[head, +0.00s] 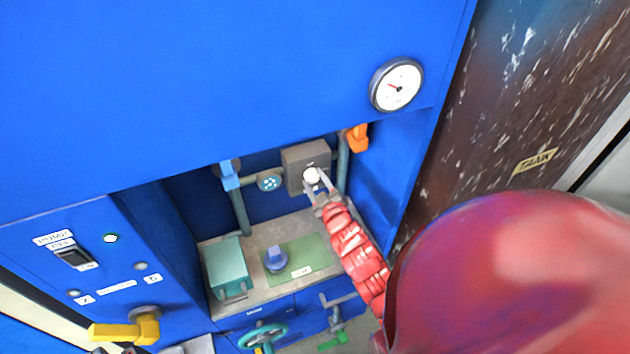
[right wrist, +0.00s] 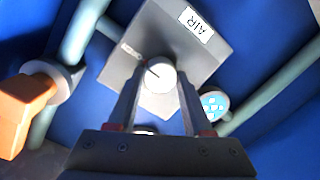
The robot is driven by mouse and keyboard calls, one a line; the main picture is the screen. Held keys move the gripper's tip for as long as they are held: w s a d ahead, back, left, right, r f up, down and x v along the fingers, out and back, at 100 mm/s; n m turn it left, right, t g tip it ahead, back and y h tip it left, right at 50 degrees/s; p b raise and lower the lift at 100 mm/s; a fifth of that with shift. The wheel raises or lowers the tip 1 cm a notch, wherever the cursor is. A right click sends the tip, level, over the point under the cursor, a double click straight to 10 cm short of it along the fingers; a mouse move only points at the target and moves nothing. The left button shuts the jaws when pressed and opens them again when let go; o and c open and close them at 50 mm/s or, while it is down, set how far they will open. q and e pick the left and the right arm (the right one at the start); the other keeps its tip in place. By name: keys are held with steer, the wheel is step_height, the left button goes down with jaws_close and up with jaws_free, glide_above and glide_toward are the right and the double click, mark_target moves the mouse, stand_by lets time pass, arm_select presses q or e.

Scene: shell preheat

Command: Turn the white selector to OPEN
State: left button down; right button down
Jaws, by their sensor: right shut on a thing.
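The white selector (head: 312,175) is a round knob on a grey box (head: 300,155) inside the blue cabinet's recess. In the right wrist view the selector (right wrist: 159,75) has a dark pointer line on its face, and the grey box (right wrist: 190,55) carries an AIR label. My right gripper (head: 318,187) is shut on the selector, with one finger on each side of it, as the right wrist view (right wrist: 158,90) also shows. The small text beside the knob is too blurred to read. My left gripper is not in view.
An orange handle (head: 357,138) is close right of the box, and a blue handle (head: 229,175) is left. A teal box (head: 228,264) and a blue knob (head: 276,259) stand on the shelf below. A round gauge (head: 397,85) is above right.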

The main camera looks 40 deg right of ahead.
steer(key=shift+s+f, duration=0.1)
steer(key=shift+f, duration=0.1)
steer(key=shift+c, duration=1.6)
jaws_free()
steer(key=shift+r, duration=0.1)
steer(key=v, duration=1.7)
steer(key=shift+s, duration=0.15)
